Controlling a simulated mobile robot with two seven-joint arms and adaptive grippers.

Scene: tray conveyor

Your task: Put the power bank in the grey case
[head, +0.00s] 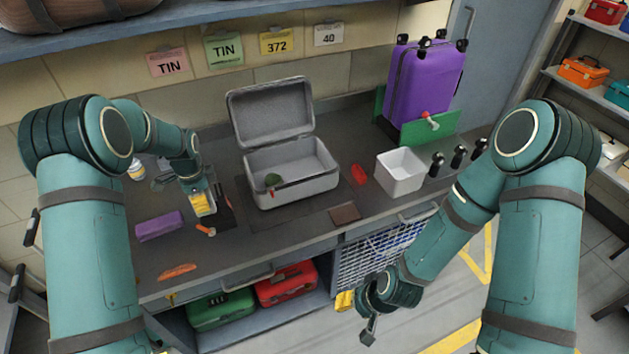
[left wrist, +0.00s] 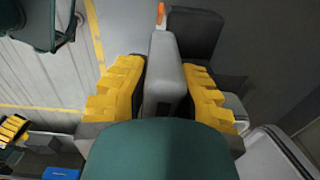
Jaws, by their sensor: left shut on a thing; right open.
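The grey case (head: 300,184) stands open in the middle of the bench, its lid (head: 271,112) tilted back. A round green thing (head: 273,180) lies inside it. My left gripper (head: 203,204) is left of the case, low over the bench. In the left wrist view its yellow fingers are shut on a grey slab, which looks like the power bank (left wrist: 164,75); in the head view the fingers mostly hide it. The case's rim shows at lower right in the wrist view (left wrist: 280,150). My right gripper (head: 369,334) is open, low in front of the bench, away from the case.
A purple pouch (head: 158,226) and an orange-handled tool (head: 206,230) lie near my left gripper. A dark red-edged item (head: 224,208) is close beside it. Right of the case are a red item (head: 359,174), brown wallet (head: 345,213) and white bin (head: 401,172).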

